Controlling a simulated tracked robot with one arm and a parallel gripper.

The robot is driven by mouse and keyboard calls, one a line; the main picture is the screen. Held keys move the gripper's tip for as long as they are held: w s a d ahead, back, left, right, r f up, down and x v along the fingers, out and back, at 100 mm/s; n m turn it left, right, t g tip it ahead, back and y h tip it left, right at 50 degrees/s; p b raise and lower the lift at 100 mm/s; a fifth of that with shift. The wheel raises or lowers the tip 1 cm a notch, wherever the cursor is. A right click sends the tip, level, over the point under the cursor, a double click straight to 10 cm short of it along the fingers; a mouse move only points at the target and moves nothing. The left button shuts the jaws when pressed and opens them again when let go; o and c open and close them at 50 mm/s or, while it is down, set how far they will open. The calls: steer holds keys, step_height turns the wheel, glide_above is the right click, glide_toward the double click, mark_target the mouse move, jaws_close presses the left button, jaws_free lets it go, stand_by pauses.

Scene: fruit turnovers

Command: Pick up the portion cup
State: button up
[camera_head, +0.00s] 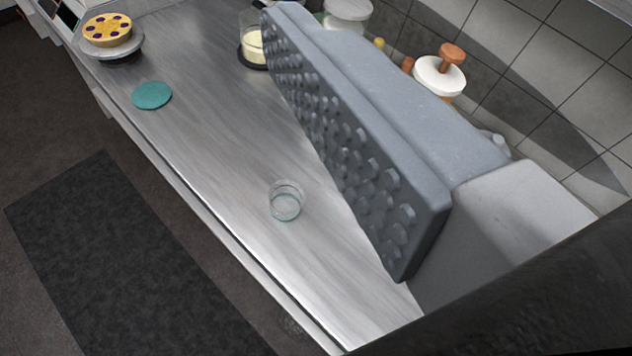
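The portion cup (286,201) is a small clear glass cup that looks empty. It stands upright on the steel counter (215,130), near the middle of the view and close to the front edge. One grey finger of my gripper (345,130) fills the upper right, its studded pad facing left toward the cup's side. The pad is bare and nothing is pressed against it, so my gripper is open and empty. The cup is apart from the visible finger.
A teal disc (152,95) lies on the counter at upper left, beyond it a yellow fruit tart (107,30) on a stand. Counter around the cup is clear.

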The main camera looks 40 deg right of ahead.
steer(key=w+d+f+n+g+h+p, duration=0.1)
steer(key=w+d+f+p, duration=0.2)
steer(key=w+d+f, duration=0.55)
steer(key=w+d+f+n+h+p, duration=0.15)
steer(key=w+d+f, duration=0.35)
steer(key=d+f, duration=0.65)
steer(key=g+y+p, duration=0.1)
steer(key=y+p, duration=0.4)
steer(key=y, duration=0.3)
glide_toward(276, 189)
steer(key=shift+w+n, duration=0.45)
steer(key=shift+w, duration=0.35)
steer(key=shift+h, duration=0.25)
steer(key=shift+a+b+x, duration=0.15)
steer(key=shift+b+x, duration=0.05)
steer(key=shift+x, duration=1.1)
steer(key=shift+a+b+x, duration=0.1)
steer(key=shift+b+x, duration=0.05)
steer(key=shift+x, duration=1.15)
steer(key=shift+s+f, duration=0.15)
steer(key=c, duration=1.1)
